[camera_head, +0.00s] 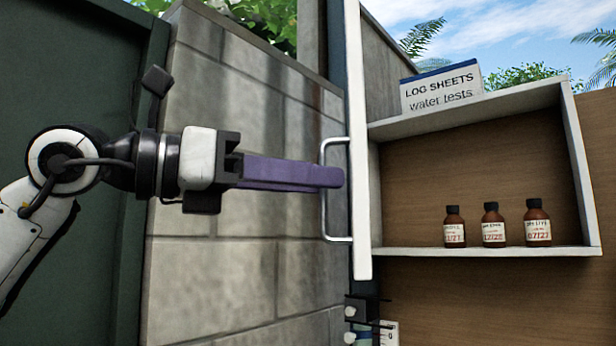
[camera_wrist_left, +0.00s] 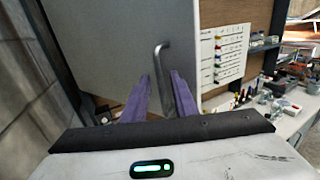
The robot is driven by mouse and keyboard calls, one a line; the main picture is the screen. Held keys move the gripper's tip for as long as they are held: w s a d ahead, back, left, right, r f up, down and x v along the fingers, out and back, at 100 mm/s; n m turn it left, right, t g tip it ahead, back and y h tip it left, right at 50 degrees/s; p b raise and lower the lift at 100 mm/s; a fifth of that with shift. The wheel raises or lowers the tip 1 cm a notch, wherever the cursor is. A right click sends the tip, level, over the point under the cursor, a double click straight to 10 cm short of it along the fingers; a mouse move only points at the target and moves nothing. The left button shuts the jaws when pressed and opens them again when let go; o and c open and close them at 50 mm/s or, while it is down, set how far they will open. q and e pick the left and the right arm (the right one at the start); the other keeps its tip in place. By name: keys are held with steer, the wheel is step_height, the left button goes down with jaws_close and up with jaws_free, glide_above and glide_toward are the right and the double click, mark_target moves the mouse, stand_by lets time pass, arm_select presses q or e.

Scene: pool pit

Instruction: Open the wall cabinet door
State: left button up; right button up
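The wall cabinet (camera_head: 583,165) hangs at the right of the head view with its inside showing. Its white door (camera_head: 357,140) stands swung out, seen nearly edge-on, and its grey face (camera_wrist_left: 110,45) fills the upper left of the wrist view. A metal bar handle (camera_head: 336,239) is on the door's left side; it also shows in the wrist view (camera_wrist_left: 160,55). My left gripper (camera_head: 338,178) has its purple fingers at the handle. In the wrist view the fingers (camera_wrist_left: 161,80) are apart on either side of the bar, with gaps showing. My right gripper is not in view.
Several brown bottles (camera_head: 492,226) stand on the cabinet's bottom board. A "LOG SHEETS" box (camera_head: 441,88) sits on top. A block wall (camera_head: 240,235) lies behind my left arm. A cluttered bench (camera_wrist_left: 290,120) and a chart (camera_wrist_left: 222,58) are at the right of the wrist view.

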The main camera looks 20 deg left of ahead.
arm_select(q)
jaws_close()
stand_by(1.3)
